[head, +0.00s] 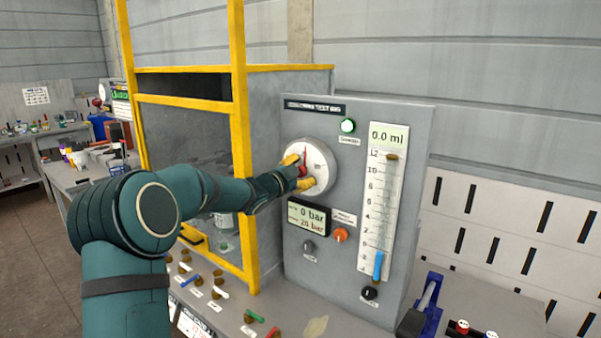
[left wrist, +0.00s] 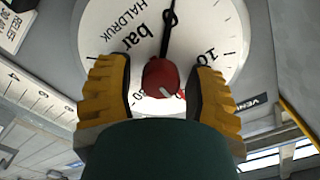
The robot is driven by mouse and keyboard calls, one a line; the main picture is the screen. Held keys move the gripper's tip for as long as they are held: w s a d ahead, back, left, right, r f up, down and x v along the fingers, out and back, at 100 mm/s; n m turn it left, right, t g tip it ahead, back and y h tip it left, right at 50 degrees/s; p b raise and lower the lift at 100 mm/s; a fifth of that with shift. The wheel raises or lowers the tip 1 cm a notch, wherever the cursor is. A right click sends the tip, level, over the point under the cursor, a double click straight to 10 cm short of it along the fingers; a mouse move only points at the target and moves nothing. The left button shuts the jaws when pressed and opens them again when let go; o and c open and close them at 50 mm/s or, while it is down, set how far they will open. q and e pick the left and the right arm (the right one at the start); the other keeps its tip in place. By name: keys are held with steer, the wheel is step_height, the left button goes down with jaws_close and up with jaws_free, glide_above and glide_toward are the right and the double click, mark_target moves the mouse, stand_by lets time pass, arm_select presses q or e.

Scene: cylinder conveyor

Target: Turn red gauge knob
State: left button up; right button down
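The red gauge knob (head: 303,169) sits at the middle of the round white gauge dial (head: 321,165) on the grey panel. It also shows in the left wrist view as a red cap (left wrist: 160,77) with a white mark, on the dial marked "bar" (left wrist: 205,25). A dark needle runs from behind the knob across the dial. My left gripper (head: 298,173) is at the dial, its yellow fingers open on either side of the knob. The wrist view shows a gap between each finger and the knob. My right gripper is in neither view.
Valves line the bench in front.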

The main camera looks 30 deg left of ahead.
arm_select(q)
jaws_close()
steer(key=n+p, duration=0.3)
steer(key=shift+r, duration=0.15)
steer(key=n+p, duration=0.2)
steer(key=shift+n, duration=0.3)
steer(key=n+p, duration=0.2)
steer(key=n, duration=0.1)
steer(key=shift+a+p, duration=0.1)
steer(key=shift+p, duration=0.25)
steer(key=shift+n+p, duration=0.85)
steer(key=shift+n, duration=0.85)
